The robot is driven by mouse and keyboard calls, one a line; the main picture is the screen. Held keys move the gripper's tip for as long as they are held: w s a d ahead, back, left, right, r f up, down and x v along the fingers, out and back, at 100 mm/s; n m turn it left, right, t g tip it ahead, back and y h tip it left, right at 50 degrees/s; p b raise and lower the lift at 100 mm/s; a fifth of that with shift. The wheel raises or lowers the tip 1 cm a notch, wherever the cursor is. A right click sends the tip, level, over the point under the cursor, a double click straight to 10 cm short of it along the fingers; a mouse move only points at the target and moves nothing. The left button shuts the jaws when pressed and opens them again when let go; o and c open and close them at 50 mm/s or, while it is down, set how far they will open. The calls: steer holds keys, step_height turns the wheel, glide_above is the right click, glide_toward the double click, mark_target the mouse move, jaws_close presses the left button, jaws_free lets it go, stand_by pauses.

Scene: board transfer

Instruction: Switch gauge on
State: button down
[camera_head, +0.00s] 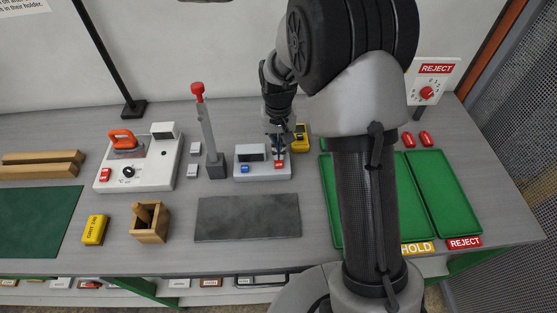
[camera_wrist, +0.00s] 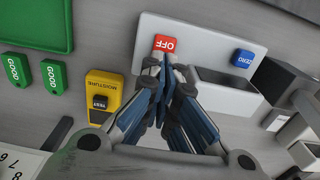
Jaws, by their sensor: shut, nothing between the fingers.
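The gauge (camera_head: 263,172) is a low white box with a dark window, a blue button and a red switch. It stands mid-table, left of my arm. In the wrist view its red switch (camera_wrist: 165,43) reads OFF, and its blue button (camera_wrist: 242,58) reads ZERO. The red switch also shows in the head view (camera_head: 279,164). My gripper (camera_head: 278,150) is shut and empty, with its fingertips (camera_wrist: 166,64) close to the red switch's edge. I cannot tell whether they touch it.
A grey post with a red knob (camera_head: 198,89) stands left of the gauge. A yellow moisture meter (camera_wrist: 104,92) is beside it on the other side. A dark slab (camera_head: 247,219) lies in front. Green trays (camera_head: 443,190) are at right; a white device (camera_head: 140,178) is at left.

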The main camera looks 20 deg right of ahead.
steer(key=shift+f+b, duration=0.6)
steer(key=shift+f, duration=0.4)
steer(key=shift+r, duration=0.1)
stand_by(0.3)
steer(key=shift+r+p, duration=2.7)
steer(key=shift+r, duration=0.75)
